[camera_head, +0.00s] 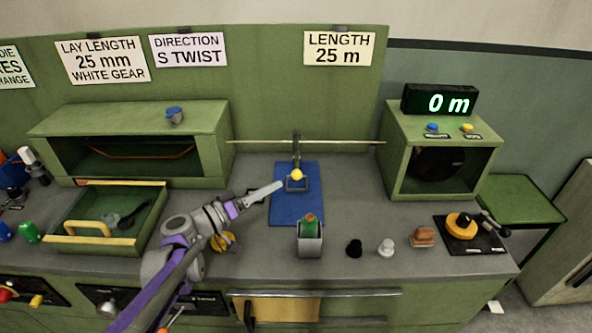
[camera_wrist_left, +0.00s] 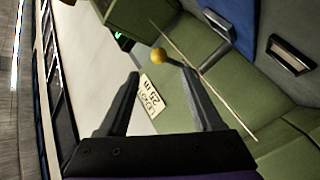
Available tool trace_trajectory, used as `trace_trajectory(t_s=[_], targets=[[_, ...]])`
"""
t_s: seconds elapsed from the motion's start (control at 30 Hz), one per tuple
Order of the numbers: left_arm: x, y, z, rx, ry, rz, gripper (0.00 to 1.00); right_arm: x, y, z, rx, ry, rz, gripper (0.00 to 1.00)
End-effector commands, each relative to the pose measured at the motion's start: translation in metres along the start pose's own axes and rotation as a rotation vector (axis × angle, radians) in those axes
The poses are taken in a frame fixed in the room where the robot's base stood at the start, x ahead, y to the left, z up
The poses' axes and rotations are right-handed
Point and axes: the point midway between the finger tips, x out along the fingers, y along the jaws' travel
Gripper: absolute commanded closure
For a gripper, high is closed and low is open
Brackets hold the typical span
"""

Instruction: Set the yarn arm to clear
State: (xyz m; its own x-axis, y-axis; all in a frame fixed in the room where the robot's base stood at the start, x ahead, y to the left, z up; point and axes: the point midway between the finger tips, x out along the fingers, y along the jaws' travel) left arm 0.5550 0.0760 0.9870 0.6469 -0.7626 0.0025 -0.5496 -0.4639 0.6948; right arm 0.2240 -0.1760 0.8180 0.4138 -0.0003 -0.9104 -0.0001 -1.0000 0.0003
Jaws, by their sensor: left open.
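The yarn arm is a grey lever with a yellow ball knob (camera_head: 297,175), on a grey post at the blue mat (camera_head: 293,208) in mid-bench. My left gripper (camera_head: 281,187) reaches in from the left, its fingers just left of the knob. In the left wrist view the fingers (camera_wrist_left: 163,76) are open and apart, and the yellow knob (camera_wrist_left: 158,56) shows in line with the gap, beyond the tips. I see no contact. A label for clear cannot be read. My right gripper is not in view.
A thin horizontal rod (camera_head: 340,142) runs behind the post between two green housings. A grey holder (camera_head: 310,244) with a green item stands in front of the mat. Black (camera_head: 354,248) and white pieces stand to its right. An open tray (camera_head: 110,218) lies left.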

Motion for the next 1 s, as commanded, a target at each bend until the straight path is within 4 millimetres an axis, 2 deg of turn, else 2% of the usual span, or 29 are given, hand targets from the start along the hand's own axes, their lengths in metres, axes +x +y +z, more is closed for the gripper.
trace_trajectory(t_s=[0.3, 0.5, 0.67, 0.9, 1.0], targets=[[0.061, 0.001, 0.001, 0.000, -0.004, 0.002, 0.34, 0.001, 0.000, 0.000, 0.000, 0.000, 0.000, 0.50], [0.086, 0.001, 0.001, -0.001, -0.003, 0.001, 0.34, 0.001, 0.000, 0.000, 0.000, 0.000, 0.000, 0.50], [0.094, 0.001, 0.001, -0.001, -0.003, -0.001, 0.34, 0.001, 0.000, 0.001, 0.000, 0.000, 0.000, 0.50], [0.094, 0.001, 0.001, 0.000, -0.002, -0.001, 0.34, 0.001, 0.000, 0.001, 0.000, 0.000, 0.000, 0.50], [0.094, 0.001, 0.001, 0.000, -0.002, -0.001, 0.50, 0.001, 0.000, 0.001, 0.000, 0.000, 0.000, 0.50]])
